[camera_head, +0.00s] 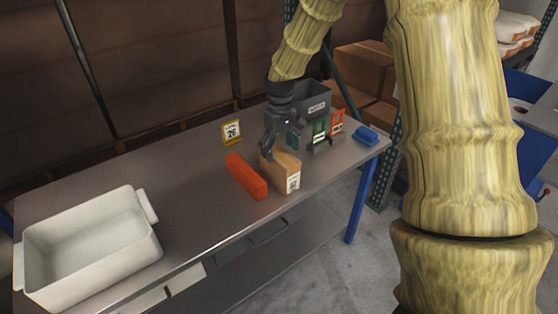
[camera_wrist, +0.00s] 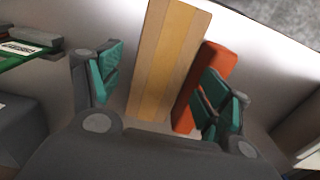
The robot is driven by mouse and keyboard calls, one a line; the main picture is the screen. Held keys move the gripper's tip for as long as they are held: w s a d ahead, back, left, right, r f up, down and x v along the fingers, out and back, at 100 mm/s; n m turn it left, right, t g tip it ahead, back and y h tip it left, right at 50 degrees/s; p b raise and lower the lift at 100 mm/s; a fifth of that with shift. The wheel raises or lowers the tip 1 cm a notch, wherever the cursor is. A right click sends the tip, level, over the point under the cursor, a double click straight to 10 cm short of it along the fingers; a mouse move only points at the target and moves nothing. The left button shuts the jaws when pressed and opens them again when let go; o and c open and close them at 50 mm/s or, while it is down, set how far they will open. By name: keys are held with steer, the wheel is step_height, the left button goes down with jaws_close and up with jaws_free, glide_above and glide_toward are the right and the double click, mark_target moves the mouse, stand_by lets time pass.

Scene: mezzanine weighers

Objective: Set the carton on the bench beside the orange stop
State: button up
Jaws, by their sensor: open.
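My gripper (camera_head: 270,150) is at the carton's back end in the head view. In the wrist view my gripper (camera_wrist: 160,98) is open, its teal-padded fingers apart, with nothing gripped.
A white tub (camera_head: 90,245) stands at the bench's left front. A yellow number sign (camera_head: 231,132), a grey bin (camera_head: 313,100), green and orange cards (camera_head: 328,129) and a blue block (camera_head: 366,136) stand toward the back and right. The bench between tub and stop is clear.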

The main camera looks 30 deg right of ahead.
steer(key=shift+r, duration=2.45)
